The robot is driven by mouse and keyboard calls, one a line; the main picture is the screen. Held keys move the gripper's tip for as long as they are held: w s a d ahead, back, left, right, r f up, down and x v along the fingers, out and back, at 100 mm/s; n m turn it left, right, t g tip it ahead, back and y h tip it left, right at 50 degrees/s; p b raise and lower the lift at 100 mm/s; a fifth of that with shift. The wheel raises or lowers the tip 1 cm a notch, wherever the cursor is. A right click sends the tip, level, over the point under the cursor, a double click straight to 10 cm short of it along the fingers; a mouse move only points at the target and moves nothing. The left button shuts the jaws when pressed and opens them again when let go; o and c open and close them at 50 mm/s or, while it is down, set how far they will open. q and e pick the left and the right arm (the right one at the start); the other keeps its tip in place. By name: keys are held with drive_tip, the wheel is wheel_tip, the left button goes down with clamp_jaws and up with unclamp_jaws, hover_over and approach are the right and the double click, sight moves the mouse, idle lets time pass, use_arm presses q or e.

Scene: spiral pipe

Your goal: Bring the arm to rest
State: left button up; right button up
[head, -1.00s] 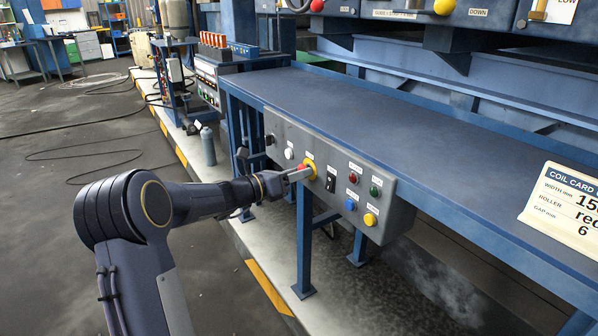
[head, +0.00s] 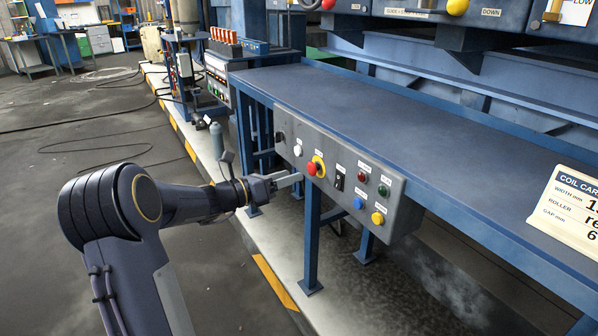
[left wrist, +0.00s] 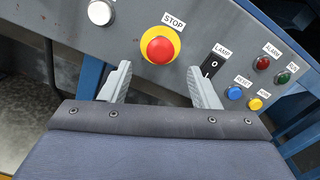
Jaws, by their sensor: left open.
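My left arm comes in from the left in the head view. Its gripper (head: 290,181) is in front of the grey control panel (head: 340,170), a little left of and below the red stop button (head: 311,168). In the left wrist view the two fingers (left wrist: 160,85) are apart with nothing between them. The red stop button on its yellow ring (left wrist: 161,48) lies beyond the fingertips, under a STOP label. The gripper does not appear to touch it. My right gripper is not in view.
The panel also carries a white button (left wrist: 101,12), a black lamp switch (left wrist: 213,62), and red, green, blue and yellow buttons. The blue bench (head: 400,130) extends above it. A coil card (head: 570,210) stands at right. Open floor (head: 60,160) lies left; a grey bottle (head: 217,142) stands behind.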

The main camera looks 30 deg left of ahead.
use_arm(q)
drive_tip(key=shift+v, duration=0.9)
drive_tip(key=s+d+r+m+g+h, duration=0.1)
drive_tip(key=s+d+m+g, duration=0.3)
drive_tip(key=s+d+m, duration=0.4)
drive_tip(key=s+d+m+g+h, duration=0.1)
drive_tip(key=s+d+m+g, duration=0.35)
drive_tip(key=d+m, duration=0.4)
drive_tip(key=s+d+f+m+g+y, duration=0.1)
drive_tip(key=s+d+f+m+y, duration=0.2)
drive_tip(key=s+m, duration=0.55)
drive_tip(key=s+d+f+m+g+y, duration=0.1)
drive_tip(key=s+d+f+m+y, duration=0.1)
drive_tip(key=s+f+m, duration=0.45)
wheel_tip(320, 180, up, 25)
drive_tip(key=s+m+y+p, duration=0.1)
drive_tip(key=s+m+p, duration=0.1)
drive_tip(key=p, duration=2.2)
drive_tip(key=shift+s+a+f, duration=0.2)
drive_tip(key=shift+s+a, duration=0.2)
drive_tip(key=shift+a, duration=0.05)
